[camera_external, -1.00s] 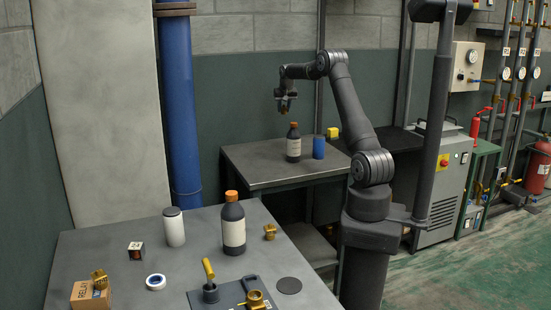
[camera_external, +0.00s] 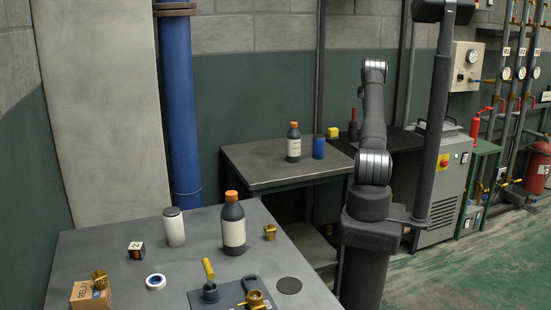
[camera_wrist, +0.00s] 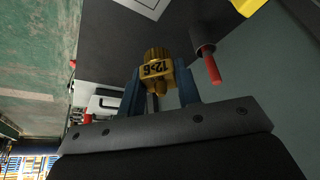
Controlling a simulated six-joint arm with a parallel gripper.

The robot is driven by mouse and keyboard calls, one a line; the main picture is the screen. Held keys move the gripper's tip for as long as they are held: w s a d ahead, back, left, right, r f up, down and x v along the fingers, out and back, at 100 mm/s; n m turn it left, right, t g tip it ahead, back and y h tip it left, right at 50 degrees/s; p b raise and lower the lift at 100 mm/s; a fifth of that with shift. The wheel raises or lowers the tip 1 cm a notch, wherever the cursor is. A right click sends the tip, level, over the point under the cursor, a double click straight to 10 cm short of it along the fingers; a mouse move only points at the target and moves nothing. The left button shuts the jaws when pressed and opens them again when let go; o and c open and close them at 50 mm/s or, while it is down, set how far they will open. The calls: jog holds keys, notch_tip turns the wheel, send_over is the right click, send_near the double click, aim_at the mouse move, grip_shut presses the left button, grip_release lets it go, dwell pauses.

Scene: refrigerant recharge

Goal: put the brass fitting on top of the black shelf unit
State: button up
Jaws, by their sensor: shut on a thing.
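My gripper is shut on a brass fitting (camera_wrist: 155,72) marked 1296; in the wrist view the dark fingers (camera_wrist: 158,92) are on either side of it. The dark flat top of the black shelf unit (camera_external: 402,140) is behind my arm in the external view. In the wrist view a dark surface (camera_wrist: 112,42), which looks like that top, lies beyond the fitting. The fitting appears above it; the gap cannot be judged. In the external view my arm hides the gripper and fitting.
A red-handled black tool (camera_external: 353,122) stands at the dark top's left; it also shows near the fitting in the wrist view (camera_wrist: 206,58). A yellow block (camera_external: 333,132), blue can (camera_external: 319,147) and dark bottle (camera_external: 293,143) stand to its left. The wall is close behind.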

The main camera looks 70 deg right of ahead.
notch_tip(320, 180, down, 8)
jog(key=s, duration=0.2)
jog(key=w+d+f, duration=0.1)
jog(key=w+f, duration=0.1)
jog(key=w, duration=0.1)
jog(key=w+d+f, duration=0.1)
jog(key=w+f, duration=0.2)
jog(key=w, duration=0.1)
jog(key=w+d+f, duration=0.1)
jog(key=w+f, duration=0.1)
jog(key=w, duration=0.2)
jog(key=shift+d+f, duration=0.15)
jog(key=shift+f, duration=2.2)
jog(key=shift+f, duration=0.1)
jog(key=o, duration=1)
jog(key=v, duration=1.2)
jog(key=shift+w, duration=0.1)
